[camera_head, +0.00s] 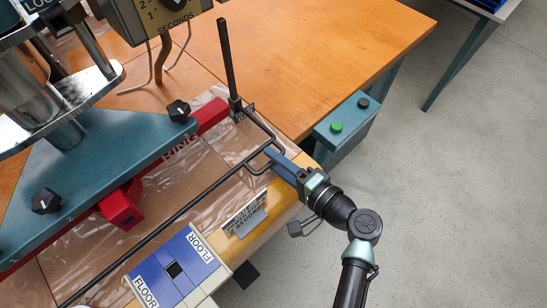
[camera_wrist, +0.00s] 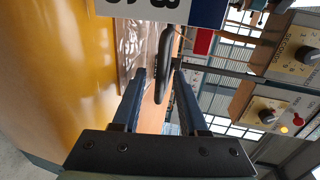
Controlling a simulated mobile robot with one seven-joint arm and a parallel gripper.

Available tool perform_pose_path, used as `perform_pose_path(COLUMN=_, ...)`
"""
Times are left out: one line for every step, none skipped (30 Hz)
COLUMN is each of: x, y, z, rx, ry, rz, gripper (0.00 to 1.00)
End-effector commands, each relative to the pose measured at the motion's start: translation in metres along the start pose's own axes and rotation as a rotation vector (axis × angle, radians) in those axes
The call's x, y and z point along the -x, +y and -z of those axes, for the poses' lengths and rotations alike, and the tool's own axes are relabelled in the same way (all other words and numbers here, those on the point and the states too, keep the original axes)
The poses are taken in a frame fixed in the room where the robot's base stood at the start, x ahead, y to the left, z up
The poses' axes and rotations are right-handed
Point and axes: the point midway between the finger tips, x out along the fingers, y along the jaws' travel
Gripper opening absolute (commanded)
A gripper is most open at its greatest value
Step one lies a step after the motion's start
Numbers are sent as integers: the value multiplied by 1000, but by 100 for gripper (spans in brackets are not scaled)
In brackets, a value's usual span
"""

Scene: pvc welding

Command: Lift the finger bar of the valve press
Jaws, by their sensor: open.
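The finger bar (camera_head: 185,214) of the valve press is a thin black rod running diagonally along the press front, low over clear plastic film. Its right end has a bent loop, near an upright black post. My gripper (camera_head: 272,158) is at this loop, reaching in from the right. In the wrist view my gripper (camera_wrist: 160,76) has its two blue fingers apart, with the black loop of the finger bar (camera_wrist: 164,50) between their tips. The fingers are not closed on it. I cannot tell whether either finger touches the bar.
The teal press body (camera_head: 95,185) with black knobs and a red bar stands behind the finger bar. A small sign (camera_head: 245,214) and a blue-white FLOOR box (camera_head: 180,270) sit in front. A button box (camera_head: 345,121) is at right. The wooden table (camera_head: 300,45) is clear behind.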

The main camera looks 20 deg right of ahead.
Motion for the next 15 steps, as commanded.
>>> perform_pose_path(x=-4, y=0, z=0, rx=0, ry=-1, rz=-1, gripper=43)
perform_pose_path(x=-6, y=0, z=0, rx=0, ry=-1, rz=-1, gripper=43)
perform_pose_path(x=-8, y=0, z=0, rx=0, ry=-1, rz=0, gripper=43)
perform_pose_path(x=-8, y=0, z=0, rx=1, ry=0, rz=0, gripper=43)
perform_pose_path(x=-9, y=0, z=0, rx=1, ry=-1, rz=0, gripper=43)
perform_pose_path(x=-10, y=0, z=0, rx=1, ry=0, rz=0, gripper=43)
perform_pose_path(x=-10, y=0, z=0, rx=1, ry=0, rz=0, gripper=43)
perform_pose_path(x=-10, y=0, z=0, rx=1, ry=0, rz=-1, gripper=43)
perform_pose_path(x=-10, y=0, z=0, rx=1, ry=0, rz=-1, gripper=43)
perform_pose_path(x=-10, y=0, z=0, rx=1, ry=0, rz=-1, gripper=43)
perform_pose_path(x=-10, y=0, z=0, rx=1, ry=0, rz=0, gripper=43)
perform_pose_path(x=-9, y=0, z=0, rx=1, ry=0, rz=-1, gripper=43)
perform_pose_path(x=-9, y=0, z=0, rx=1, ry=0, rz=0, gripper=37)
perform_pose_path(x=-9, y=0, z=0, rx=1, ry=0, rz=0, gripper=32)
perform_pose_path(x=-9, y=0, z=0, rx=1, ry=0, rz=-1, gripper=25)
